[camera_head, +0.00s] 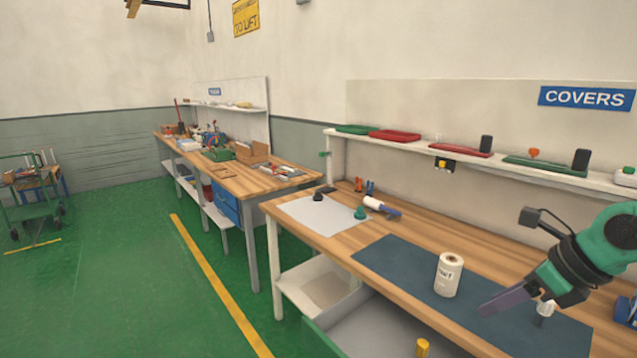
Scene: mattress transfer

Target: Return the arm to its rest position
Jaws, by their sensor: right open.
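My right gripper (520,303) comes in from the right edge on a green and black arm. It is over the right part of the dark blue mat (400,262) on the workbench, with its grey fingers pointing left and down. No object shows between its fingers. A white labelled roll or canister (448,275) stands upright on the mat, left of the fingers and apart from them. A small silver-topped item (545,308) is close by the gripper, partly hidden. My left gripper is not in view.
The wooden workbench (440,232) also bears a white sheet (310,214) with small dark and green items. A shelf (470,160) with red and green covers runs behind it under a COVERS sign. An open drawer (375,330) juts out below.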

